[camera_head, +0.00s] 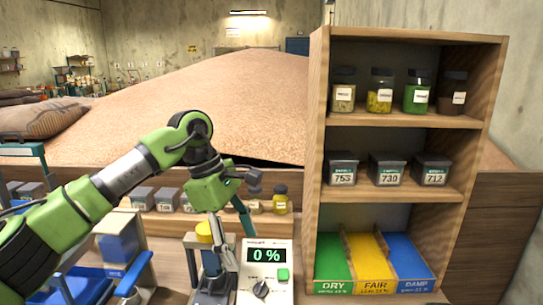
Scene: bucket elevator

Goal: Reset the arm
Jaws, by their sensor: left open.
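My green left arm comes in from the left, rises to a bent joint and reaches down at the middle of the view. My left gripper (232,238) is open with nothing seen between its fingers. It hangs above the counter, just left of a white meter (265,271) that reads 0 %. A yellow-topped device (205,234) stands close beside the gripper, partly behind it; I cannot tell whether they touch. My right gripper is not in view.
A wooden shelf (318,160) at right holds several jars and numbered boxes. Its bottom has green DRY (332,262), yellow FAIR (372,268) and blue DAMP (408,262) bays. A yellow jar (280,201) and several boxes stand behind the meter. A grain heap (240,95) fills the back.

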